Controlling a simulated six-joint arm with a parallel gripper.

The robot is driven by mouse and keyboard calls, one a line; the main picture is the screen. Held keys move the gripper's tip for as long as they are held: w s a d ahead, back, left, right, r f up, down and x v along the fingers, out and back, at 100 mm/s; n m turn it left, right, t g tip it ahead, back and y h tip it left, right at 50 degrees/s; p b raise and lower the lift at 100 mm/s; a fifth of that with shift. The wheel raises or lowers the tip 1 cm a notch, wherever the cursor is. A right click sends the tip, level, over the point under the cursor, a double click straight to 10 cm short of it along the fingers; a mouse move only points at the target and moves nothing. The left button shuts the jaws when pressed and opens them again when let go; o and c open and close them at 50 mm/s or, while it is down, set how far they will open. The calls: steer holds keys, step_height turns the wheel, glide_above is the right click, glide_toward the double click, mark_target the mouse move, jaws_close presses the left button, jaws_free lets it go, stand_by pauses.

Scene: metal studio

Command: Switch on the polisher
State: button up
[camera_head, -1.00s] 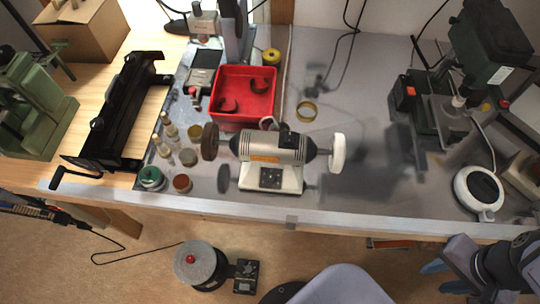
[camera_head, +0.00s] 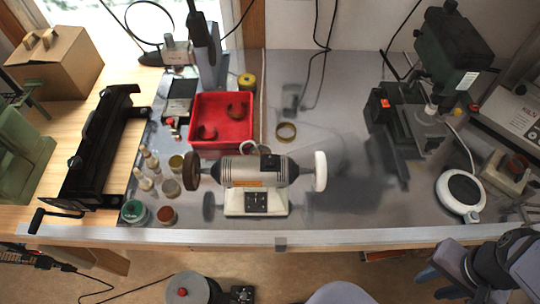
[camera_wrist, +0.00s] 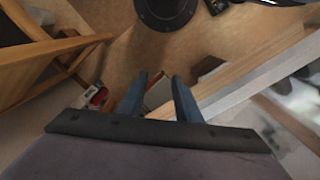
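The polisher (camera_head: 265,172) is a silver bench motor with a dark brown wheel on its left and a white wheel on its right. It stands upright on a cream base near the bench's front edge. A dark control panel (camera_head: 256,201) is on the base front; its switch position is too small to tell. My gripper (camera_head: 432,284) is at the lower right, in front of the bench and well apart from the polisher. In the wrist view my gripper (camera_wrist: 160,76) shows two blue-grey fingers apart with nothing held between them. The polisher is not in the wrist view.
A red tray (camera_head: 221,142) stands behind the polisher, and several small jars stand to its left. A green drill press (camera_head: 455,55) and a round white device (camera_head: 461,192) are at the right. The bench surface right of the polisher is clear. A round stool (camera_head: 188,288) is below.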

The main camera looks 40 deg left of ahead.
steer(key=c, duration=0.5)
steer(key=shift+w+a+r, duration=0.1)
steer(key=shift+w+r, duration=0.05)
steer(key=shift+r, duration=0.05)
jaws_close()
steer(key=w+a+r+n+p, duration=0.2)
steer(key=w+a+r+n, duration=0.2)
steer(key=a+r+n, duration=0.55)
steer(key=w+a+r+n+p, duration=0.2)
steer(key=w+a+r+n, duration=0.3)
steer(key=a, duration=0.8)
steer(key=s+a+r+n+p, duration=0.1)
steer(key=s+a+r+n, duration=0.5)
steer(key=s+a, duration=0.2)
steer(key=s+a+r+n+g+h+p, duration=0.1)
steer(key=s+a+r+n+p, duration=0.1)
steer(key=s+a+r+n, duration=0.4)
steer(key=s+a+r, duration=0.1)
steer(key=a, duration=0.4)
steer(key=shift+s+a+r, duration=0.25)
steer(key=shift+s, duration=0.1)
steer(key=shift+n, duration=0.25)
